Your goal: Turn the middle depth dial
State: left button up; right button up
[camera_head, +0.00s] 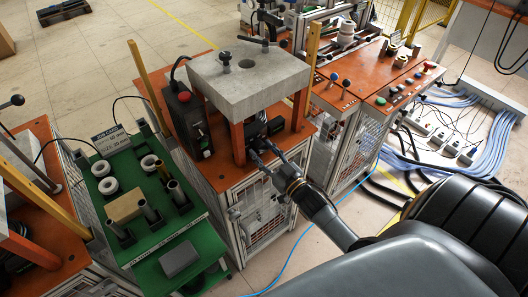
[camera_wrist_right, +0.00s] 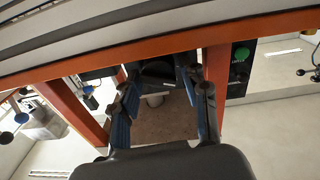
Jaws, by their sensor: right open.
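My right gripper (camera_head: 263,157) is at the front of the induction heater stand, just below the grey top slab (camera_head: 249,72) and between its orange posts. In the right wrist view its two blue-padded fingers (camera_wrist_right: 164,105) are spread apart with nothing between the pads. Beyond them is a dark rounded part (camera_wrist_right: 158,72) with a small pale piece below it. I cannot tell whether this is the middle depth dial; no dial can be made out clearly in either view. Dark parts under the slab are partly hidden by the gripper. My left gripper is not in view.
A black control box (camera_head: 187,120) stands left of the posts; its green button (camera_wrist_right: 242,53) shows in the wrist view. A green table (camera_head: 190,222) with rings and cylinders is at left. An orange bench (camera_head: 360,75) with buttons is at right. Orange posts flank the gripper closely.

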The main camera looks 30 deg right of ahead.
jog(key=s, duration=1.2)
jog(key=shift+d+f, duration=0.25)
jog(key=shift+f, duration=0.1)
jog(key=s+a+f+g, duration=0.1)
jog(key=s+f+g, duration=0.2)
jog(key=f, duration=0.6)
jog(key=s+a+f+g, duration=0.1)
jog(key=s+f+g, duration=0.15)
jog(key=f, duration=0.65)
jog(key=s+a+f+g, duration=0.2)
jog(key=s+f+g, duration=0.1)
jog(key=f, duration=0.6)
jog(key=s+a+f+g, duration=0.2)
jog(key=s+f+g, duration=0.2)
jog(key=s+f, duration=0.4)
jog(key=s+a+f+n+g, duration=0.1)
jog(key=s+a+f+g, duration=0.2)
jog(key=s, duration=1.2)
notch_tip(320, 180, down, 6)
jog(key=shift+r+g+h, duration=0.2)
jog(key=shift+g+h, duration=0.1)
jog(key=shift+g, duration=0.65)
jog(key=shift+a, duration=0.1)
